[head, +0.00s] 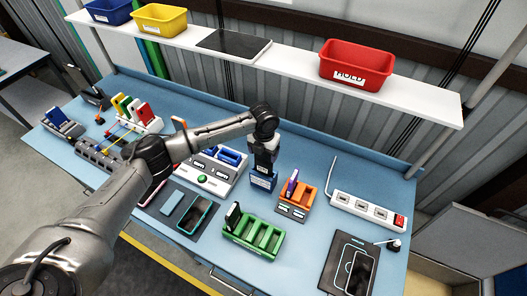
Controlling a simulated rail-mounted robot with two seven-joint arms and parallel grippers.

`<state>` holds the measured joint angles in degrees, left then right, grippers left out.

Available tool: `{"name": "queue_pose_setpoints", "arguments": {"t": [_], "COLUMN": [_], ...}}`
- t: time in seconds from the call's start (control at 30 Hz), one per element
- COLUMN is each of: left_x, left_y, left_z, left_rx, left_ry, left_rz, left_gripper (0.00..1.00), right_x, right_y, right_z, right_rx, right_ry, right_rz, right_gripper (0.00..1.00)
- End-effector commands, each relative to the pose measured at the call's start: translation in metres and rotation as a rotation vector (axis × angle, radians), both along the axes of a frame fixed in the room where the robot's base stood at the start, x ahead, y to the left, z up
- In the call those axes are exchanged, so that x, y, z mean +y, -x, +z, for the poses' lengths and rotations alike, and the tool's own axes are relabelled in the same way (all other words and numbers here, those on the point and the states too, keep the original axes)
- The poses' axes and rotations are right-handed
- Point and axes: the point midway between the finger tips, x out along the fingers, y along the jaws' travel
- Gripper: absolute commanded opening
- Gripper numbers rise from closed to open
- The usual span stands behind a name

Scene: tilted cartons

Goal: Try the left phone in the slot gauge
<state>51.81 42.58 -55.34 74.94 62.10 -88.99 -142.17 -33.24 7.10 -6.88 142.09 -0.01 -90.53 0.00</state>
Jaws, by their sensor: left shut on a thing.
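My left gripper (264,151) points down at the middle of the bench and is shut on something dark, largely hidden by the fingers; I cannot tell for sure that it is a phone. Directly below is a small blue block with a white label (262,182), seemingly the slot gauge. I cannot tell whether the held thing is in its slot or just above it. A dark mat at the left bears a teal outline (197,214) and a light blue flat piece (172,203). A dark phone (361,271) lies on the right mat (335,272). My right gripper is out of view.
A grey-white station with blue trays (203,178) stands left of the gauge. An orange holder (297,198), a green slotted rack (252,238) and a white power strip (368,211) stand nearby. A shelf above carries a red bin (356,65).

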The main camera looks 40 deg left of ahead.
Motion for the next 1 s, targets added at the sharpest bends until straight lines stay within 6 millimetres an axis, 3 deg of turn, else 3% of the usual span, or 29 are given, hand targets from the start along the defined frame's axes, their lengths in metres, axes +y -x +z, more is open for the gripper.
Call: {"name": "queue_pose_setpoints", "arguments": {"t": [1.0], "left_x": [0.0000], "left_y": [-0.0002], "left_z": [-0.0085], "left_rx": [-0.001], "left_ry": [0.000], "left_rz": [0.000], "left_gripper": [0.52], "right_x": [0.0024], "right_y": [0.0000], "right_z": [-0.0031], "right_rx": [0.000], "right_ry": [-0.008], "right_rz": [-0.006], "right_gripper": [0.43]}}
